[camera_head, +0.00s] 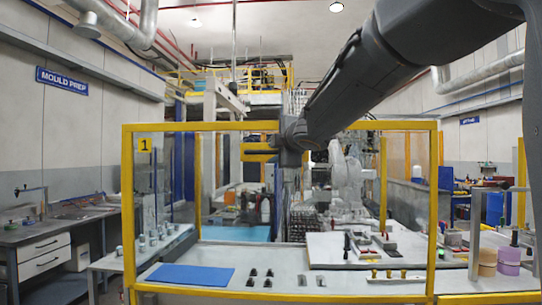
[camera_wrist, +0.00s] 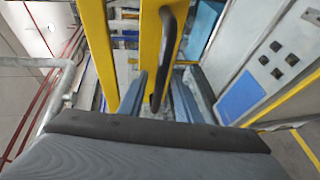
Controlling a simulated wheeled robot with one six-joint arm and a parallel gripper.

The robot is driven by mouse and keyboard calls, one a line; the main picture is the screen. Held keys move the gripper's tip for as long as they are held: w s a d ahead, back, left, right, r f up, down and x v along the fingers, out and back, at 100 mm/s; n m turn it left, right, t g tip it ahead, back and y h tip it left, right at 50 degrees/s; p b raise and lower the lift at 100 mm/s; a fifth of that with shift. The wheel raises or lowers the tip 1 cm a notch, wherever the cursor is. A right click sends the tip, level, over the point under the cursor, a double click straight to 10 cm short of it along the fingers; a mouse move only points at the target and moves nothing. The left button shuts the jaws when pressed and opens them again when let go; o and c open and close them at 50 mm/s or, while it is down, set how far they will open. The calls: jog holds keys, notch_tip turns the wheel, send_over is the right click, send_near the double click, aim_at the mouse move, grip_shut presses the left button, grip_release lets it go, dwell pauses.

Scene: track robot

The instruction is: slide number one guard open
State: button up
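The number one guard (camera_head: 128,215) is a yellow frame with clear panels in the head view, with a yellow "1" plate (camera_head: 144,145) at its top left. In the wrist view a black bar handle (camera_wrist: 169,45) stands on a yellow upright (camera_wrist: 150,30). My gripper (camera_wrist: 157,88) is open, its blue-grey fingers on either side of the handle's lower end. Whether they touch it I cannot tell. In the head view my gripper (camera_head: 291,158) is in front of the guard's middle, below the top bar; its fingertips are hard to make out.
Inside the frame a white worktop (camera_head: 330,280) carries a blue mat (camera_head: 190,275) and several small dark parts (camera_head: 260,278). A grey bench (camera_head: 40,235) stands at left. Purple and tan rolls (camera_head: 508,260) stand at right.

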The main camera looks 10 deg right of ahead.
jog(key=shift+w+f, duration=0.1)
jog(key=shift+w, duration=0.45)
grip_shut()
jog(key=shift+f, duration=0.1)
